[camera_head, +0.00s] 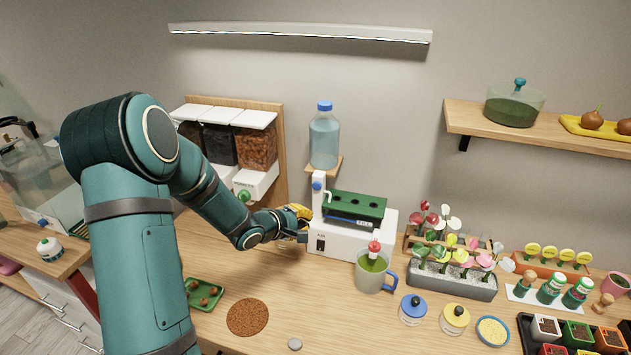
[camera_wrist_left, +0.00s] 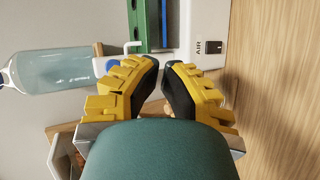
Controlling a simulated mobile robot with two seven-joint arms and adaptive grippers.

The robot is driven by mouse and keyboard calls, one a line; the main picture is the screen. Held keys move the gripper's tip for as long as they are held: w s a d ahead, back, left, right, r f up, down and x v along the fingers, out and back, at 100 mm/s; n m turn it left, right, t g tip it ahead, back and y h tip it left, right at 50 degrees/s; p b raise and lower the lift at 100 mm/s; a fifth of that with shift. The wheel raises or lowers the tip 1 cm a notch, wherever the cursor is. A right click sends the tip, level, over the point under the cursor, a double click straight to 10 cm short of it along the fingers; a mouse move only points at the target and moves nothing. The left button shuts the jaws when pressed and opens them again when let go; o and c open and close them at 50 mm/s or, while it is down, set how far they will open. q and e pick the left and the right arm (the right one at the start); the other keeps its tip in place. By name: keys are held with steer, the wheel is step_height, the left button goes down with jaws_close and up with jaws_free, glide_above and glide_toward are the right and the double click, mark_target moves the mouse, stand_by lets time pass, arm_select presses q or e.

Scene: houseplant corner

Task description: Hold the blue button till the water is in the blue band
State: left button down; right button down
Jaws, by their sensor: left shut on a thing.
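A blue button (camera_head: 317,187) sits on a white post beneath a bottle of water (camera_head: 324,140); it is also in the left wrist view (camera_wrist_left: 111,65). Beside the post stands a white unit (camera_head: 350,240) with a green tray (camera_head: 355,205) on top and a blue strip (camera_wrist_left: 163,25) along it. I cannot make out the water level. My left gripper (camera_head: 303,217) is at the unit's left side, below the button. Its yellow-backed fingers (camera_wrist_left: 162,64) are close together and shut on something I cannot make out. The button is beside the fingers, not between them. My right gripper is not in view.
A mug (camera_head: 371,273) of green liquid stands in front of the unit. Dispensers (camera_head: 238,140) stand behind my arm. A brown round mat (camera_head: 248,317) lies in front; the table around it is mostly clear.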

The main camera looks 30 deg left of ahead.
mark_target(316, 187)
arm_select(q)
steer(key=shift+s, duration=0.1)
steer(key=w+a+p, duration=0.1)
steer(key=w+a, duration=0.1)
steer(key=w, duration=0.6)
steer(key=shift+w+p, duration=0.3)
stand_by(0.3)
stand_by(1.2)
steer(key=shift+w+a+p, duration=0.1)
steer(key=shift+w+p, duration=0.3)
steer(key=shift+p, duration=0.25)
